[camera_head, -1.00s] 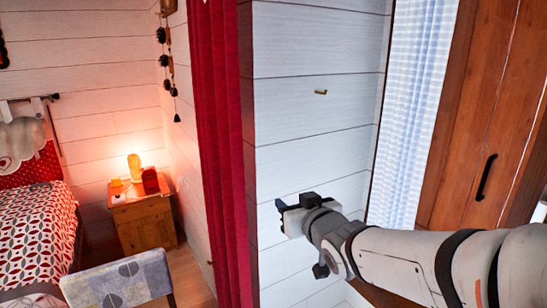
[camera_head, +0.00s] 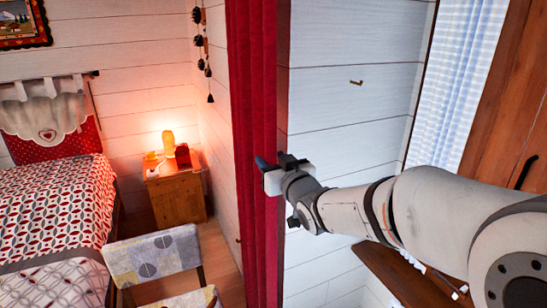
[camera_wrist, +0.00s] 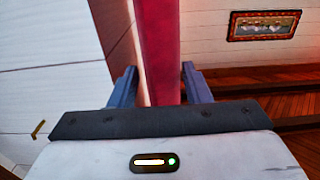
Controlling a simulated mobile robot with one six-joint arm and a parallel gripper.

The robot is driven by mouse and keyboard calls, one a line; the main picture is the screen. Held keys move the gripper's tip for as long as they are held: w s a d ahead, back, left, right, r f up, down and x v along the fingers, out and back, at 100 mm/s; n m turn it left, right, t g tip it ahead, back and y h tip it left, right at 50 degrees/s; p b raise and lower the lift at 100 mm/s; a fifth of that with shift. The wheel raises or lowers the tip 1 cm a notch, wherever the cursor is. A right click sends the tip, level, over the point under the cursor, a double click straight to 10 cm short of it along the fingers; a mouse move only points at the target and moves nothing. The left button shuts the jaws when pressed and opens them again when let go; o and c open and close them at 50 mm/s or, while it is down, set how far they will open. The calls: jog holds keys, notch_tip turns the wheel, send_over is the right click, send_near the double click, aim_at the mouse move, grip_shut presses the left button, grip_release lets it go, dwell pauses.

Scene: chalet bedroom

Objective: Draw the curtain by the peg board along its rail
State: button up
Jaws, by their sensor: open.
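A long red curtain (camera_head: 255,110) hangs in folds at the end of a white plank wall. My gripper (camera_head: 266,163) is at the curtain's right edge in the head view. In the wrist view, my open gripper (camera_wrist: 160,88) has one finger on each side of the red curtain (camera_wrist: 158,45), whose narrow edge shows between them. I cannot tell whether a finger touches the cloth. The curtain's rail is out of view, and I cannot make out a peg board.
A small brass peg (camera_head: 356,82) sticks out of the white wall (camera_head: 345,130). A blue-white checked curtain (camera_head: 458,80) hangs at right beside a wooden wardrobe (camera_head: 515,100). A patterned chair (camera_head: 150,257), a bed (camera_head: 50,215) and a nightstand (camera_head: 177,198) stand at left.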

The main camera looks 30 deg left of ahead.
grip_shut()
dwell(0.5)
